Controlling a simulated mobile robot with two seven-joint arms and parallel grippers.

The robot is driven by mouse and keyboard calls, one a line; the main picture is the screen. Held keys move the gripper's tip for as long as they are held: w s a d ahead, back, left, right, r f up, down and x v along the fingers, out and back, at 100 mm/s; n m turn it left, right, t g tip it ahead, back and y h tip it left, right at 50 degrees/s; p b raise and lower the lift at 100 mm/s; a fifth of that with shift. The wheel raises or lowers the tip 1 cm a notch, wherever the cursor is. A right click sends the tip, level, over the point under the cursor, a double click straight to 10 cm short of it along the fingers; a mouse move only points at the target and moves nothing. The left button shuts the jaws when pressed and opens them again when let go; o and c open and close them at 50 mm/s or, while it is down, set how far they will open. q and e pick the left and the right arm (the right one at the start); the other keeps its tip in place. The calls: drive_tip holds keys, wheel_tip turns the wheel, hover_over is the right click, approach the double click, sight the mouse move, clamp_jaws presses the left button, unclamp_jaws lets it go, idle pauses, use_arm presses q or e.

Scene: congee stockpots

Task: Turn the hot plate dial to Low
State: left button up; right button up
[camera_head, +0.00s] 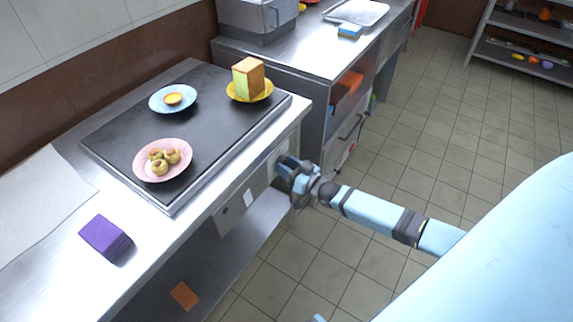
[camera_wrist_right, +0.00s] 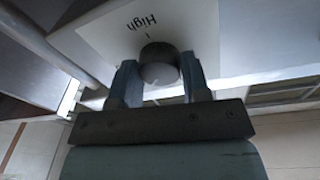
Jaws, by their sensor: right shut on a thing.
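The hot plate (camera_head: 125,148) is a dark slab with a metal rim on the steel counter. In the right wrist view its dial (camera_wrist_right: 160,72) is a dark round knob with a grey face on a white label (camera_wrist_right: 100,35). The label reads "High", upside down in this view, with a short mark between the word and the knob. I cannot see "Low". My right gripper (camera_head: 289,168) is at the counter's front panel, its fingers on both sides of the dial, shut on it. The gripper hides the dial in the head view. My left gripper is not in view.
A pink plate with buns (camera_head: 160,176), a blue plate (camera_head: 158,104) and a yellow plate with a cake block (camera_head: 248,78) stand on the hot plate. A purple block (camera_head: 105,238) lies on the counter. A lower shelf (camera_head: 205,262) is below. The tiled floor to the right is open.

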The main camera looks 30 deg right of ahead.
drive_tip(key=n+y, duration=0.1)
drive_tip(key=n, duration=0.8)
drive_tip(key=shift+d+n, duration=0.1)
drive_tip(key=shift+n, duration=0.3)
drive_tip(key=shift+n+y, duration=0.3)
drive_tip(key=shift+y, duration=0.1)
drive_tip(key=o, duration=0.9)
drive_tip(key=shift+p+v, duration=0.6)
drive_tip(key=shift+v, duration=6.3)
drive_tip(key=shift+s, duration=0.1)
